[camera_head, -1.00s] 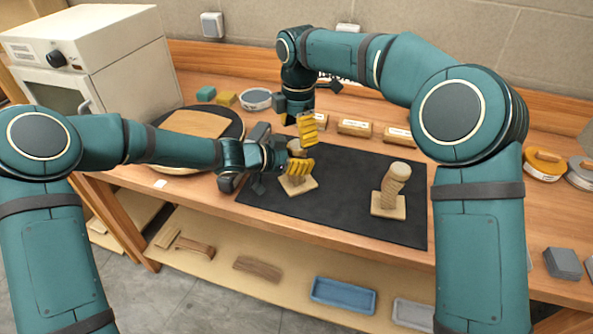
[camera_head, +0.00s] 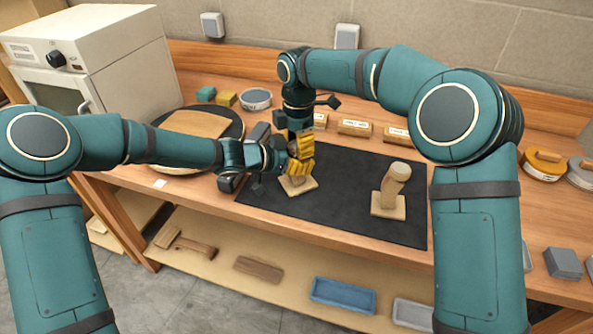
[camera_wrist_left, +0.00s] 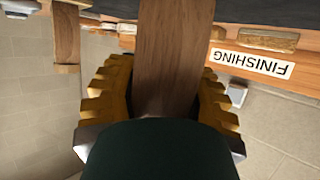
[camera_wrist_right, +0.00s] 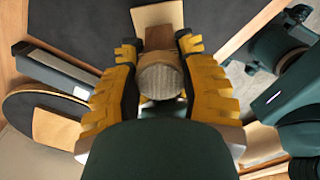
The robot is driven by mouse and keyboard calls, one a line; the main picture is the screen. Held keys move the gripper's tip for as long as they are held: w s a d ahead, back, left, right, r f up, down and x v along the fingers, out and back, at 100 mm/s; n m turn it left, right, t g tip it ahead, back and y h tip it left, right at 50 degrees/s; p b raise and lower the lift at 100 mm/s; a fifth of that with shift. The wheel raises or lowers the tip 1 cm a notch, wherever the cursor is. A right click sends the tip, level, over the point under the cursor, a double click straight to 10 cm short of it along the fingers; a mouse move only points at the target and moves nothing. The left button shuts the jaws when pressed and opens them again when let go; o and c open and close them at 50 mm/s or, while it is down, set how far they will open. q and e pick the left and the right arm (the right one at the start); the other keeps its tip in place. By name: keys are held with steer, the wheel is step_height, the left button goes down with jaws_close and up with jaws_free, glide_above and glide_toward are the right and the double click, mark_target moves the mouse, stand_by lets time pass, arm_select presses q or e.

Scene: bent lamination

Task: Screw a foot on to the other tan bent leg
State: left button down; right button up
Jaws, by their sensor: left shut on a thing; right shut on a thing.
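The tan bent leg held by my left gripper (camera_head: 299,170) stands on a pale square base (camera_head: 298,187) on the dark mat; its brown shaft (camera_wrist_left: 167,60) shows between the yellow fingers in the left wrist view. My right gripper (camera_head: 301,145) is above, at the leg's top, shut on a round tan foot (camera_wrist_right: 160,78). In the right wrist view the foot sits at the leg's end (camera_wrist_right: 160,38); whether it is seated fully cannot be told. The second bent leg (camera_head: 394,186) stands on its own base at right, with a round foot (camera_head: 400,170) on top.
The dark mat (camera_head: 340,205) is clear between the two legs. A white oven (camera_head: 95,55) and a round turntable (camera_head: 205,122) are at left. Labelled wooden blocks (camera_head: 355,128) line the back. A blue tray (camera_head: 343,295) is on the lower shelf.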

steer(key=shift+m, duration=1.6)
steer(key=o, duration=1.2)
steer(key=shift+o, duration=0.2)
steer(key=shift+r, duration=2.25)
